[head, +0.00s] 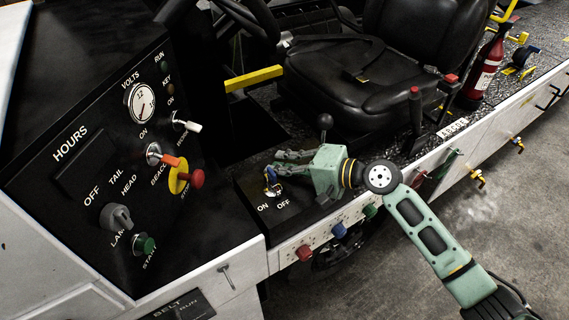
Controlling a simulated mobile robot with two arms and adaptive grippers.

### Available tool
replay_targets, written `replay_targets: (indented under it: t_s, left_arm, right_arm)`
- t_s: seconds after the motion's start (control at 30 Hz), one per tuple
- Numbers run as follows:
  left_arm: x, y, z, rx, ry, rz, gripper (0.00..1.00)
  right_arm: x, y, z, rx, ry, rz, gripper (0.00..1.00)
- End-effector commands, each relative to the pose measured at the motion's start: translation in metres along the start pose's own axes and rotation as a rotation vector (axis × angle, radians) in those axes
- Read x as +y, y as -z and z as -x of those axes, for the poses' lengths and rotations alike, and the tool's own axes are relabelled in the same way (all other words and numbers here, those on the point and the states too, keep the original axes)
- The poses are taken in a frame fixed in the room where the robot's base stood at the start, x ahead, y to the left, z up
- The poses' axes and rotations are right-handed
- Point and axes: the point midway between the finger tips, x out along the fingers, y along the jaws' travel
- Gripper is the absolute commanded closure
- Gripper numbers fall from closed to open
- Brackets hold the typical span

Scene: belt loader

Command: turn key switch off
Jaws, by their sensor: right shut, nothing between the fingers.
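The key switch (272,189) sits on a low black console (296,207) beside the seat, with the words ON and OFF printed below it. My right gripper (276,163) comes in from the right and points left over this console. Its fingers are shut with nothing between them, and their tips are at or just above the key. The tips partly cover the key, so I cannot tell if they touch it or which way it is turned. My left gripper is not in view.
A black dashboard (75,228) with knobs, toggles and a voltmeter (141,103) stands at left. A black lever (325,124) rises behind my gripper, near the seat (345,85). Coloured knobs (339,230) line the console's outer side. Open floor lies at lower right.

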Motion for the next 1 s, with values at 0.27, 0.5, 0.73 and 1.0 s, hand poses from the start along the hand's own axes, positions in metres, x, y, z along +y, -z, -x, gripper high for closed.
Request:
replay_targets:
  t_s: [0.27,0.5,0.73,1.0]
  left_arm:
    - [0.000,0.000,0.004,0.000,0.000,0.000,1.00]
    - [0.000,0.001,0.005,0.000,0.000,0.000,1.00]
    - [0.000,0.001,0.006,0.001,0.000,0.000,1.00]
    - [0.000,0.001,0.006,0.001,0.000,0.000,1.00]
  right_arm:
    - [-0.003,-0.002,-0.007,-0.001,0.001,-0.001,1.00]
    - [-0.003,-0.003,-0.010,-0.001,-0.001,0.000,1.00]
    - [-0.003,-0.004,-0.012,-0.002,-0.001,0.000,1.00]
    - [-0.003,-0.004,-0.012,-0.004,-0.001,0.000,1.00]
